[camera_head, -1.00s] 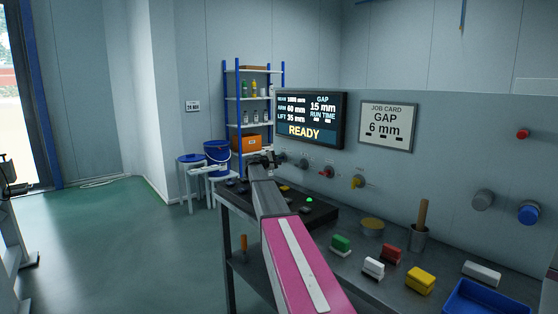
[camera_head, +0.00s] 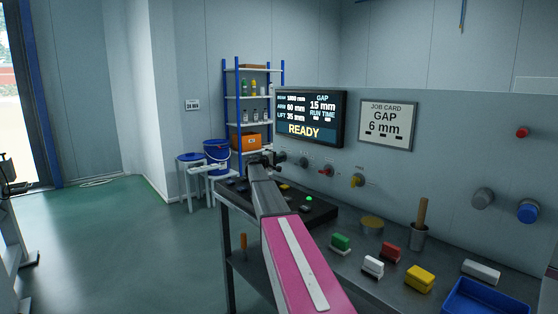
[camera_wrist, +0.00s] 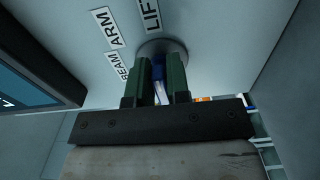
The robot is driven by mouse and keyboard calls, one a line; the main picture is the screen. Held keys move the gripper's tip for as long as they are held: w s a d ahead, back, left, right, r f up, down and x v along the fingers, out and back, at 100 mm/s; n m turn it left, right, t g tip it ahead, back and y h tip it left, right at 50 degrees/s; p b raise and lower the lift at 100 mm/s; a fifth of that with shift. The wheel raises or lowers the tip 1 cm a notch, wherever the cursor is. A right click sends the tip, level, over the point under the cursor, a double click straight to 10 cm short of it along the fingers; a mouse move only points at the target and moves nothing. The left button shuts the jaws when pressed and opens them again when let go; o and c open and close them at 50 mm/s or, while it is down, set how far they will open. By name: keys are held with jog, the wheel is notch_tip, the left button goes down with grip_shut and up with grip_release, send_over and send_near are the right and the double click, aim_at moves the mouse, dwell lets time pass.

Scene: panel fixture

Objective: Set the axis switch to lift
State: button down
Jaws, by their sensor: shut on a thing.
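The axis switch shows in the wrist view as a blue handle (camera_wrist: 158,68) with a white mark, on a round grey base (camera_wrist: 162,47) on the panel. The labels BEAM, ARM and LIFT (camera_wrist: 150,15) are beside it, LIFT closest to the base. My gripper (camera_wrist: 161,82) is shut on the blue handle, a dark green finger on each side. The fingers hide part of the handle, and I cannot tell which label it points to. In the head view my gripper (camera_head: 268,160) is at the panel's left end, and the switch is mostly hidden behind it.
The screen (camera_head: 311,118) reads READY with gap 15 mm. The job card (camera_head: 388,125) says gap 6 mm. Coloured blocks and a blue tray (camera_head: 485,297) are on the bench below.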

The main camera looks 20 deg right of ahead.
jog(key=shift+s, duration=0.1)
jog(key=c, duration=1.2)
grip_release()
jog(key=shift+o, duration=0.2)
jog(key=v, duration=1)
jog(key=shift+s+a, duration=0.15)
jog(key=shift+a, duration=0.25)
